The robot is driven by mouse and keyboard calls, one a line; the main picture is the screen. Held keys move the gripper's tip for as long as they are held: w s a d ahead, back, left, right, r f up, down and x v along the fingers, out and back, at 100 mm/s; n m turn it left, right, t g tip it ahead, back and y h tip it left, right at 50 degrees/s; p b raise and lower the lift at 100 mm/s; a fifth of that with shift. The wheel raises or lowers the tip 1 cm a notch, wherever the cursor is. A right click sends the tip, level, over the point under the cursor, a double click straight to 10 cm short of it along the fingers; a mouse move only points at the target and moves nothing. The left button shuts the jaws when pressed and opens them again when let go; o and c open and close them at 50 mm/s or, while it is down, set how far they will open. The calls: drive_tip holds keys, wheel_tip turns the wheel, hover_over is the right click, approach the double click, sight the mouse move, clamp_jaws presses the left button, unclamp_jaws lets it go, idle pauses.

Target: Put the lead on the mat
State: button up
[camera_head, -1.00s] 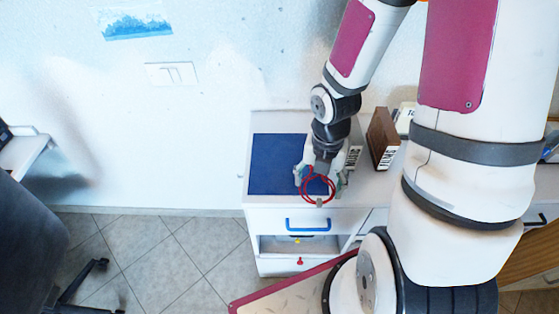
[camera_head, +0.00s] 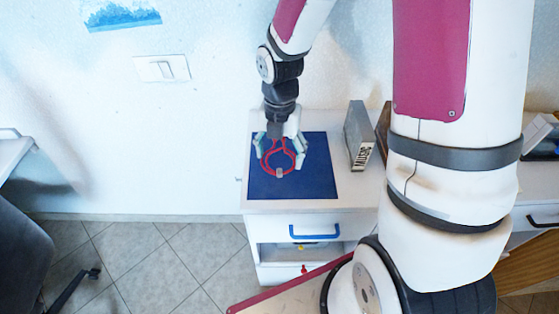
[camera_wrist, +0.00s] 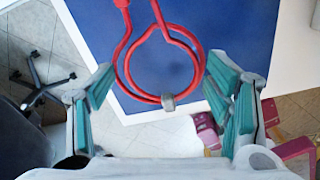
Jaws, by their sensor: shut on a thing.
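The lead is a red cord (camera_head: 265,162) with a loop and a small grey metal piece at its near end. It also shows in the wrist view (camera_wrist: 138,96), in front of my fingers. The mat (camera_head: 322,180) is a flat dark blue rectangle on the white cabinet top; in the wrist view the mat (camera_wrist: 250,30) lies behind the lead.
A grey box with lettering (camera_head: 359,137) stands upright just right of the mat. The cabinet (camera_head: 262,208) has a blue-handled drawer and an open shelf below. A dark chair (camera_head: 30,250) is at the lower left. The right part of the mat is clear.

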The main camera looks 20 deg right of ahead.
sight(280, 158)
drive_tip(key=shift+f, duration=1.6)
drive_tip(key=shift+f, duration=0.15)
drive_tip(key=o, duration=1.2)
drive_tip(key=shift+c, duration=0.2)
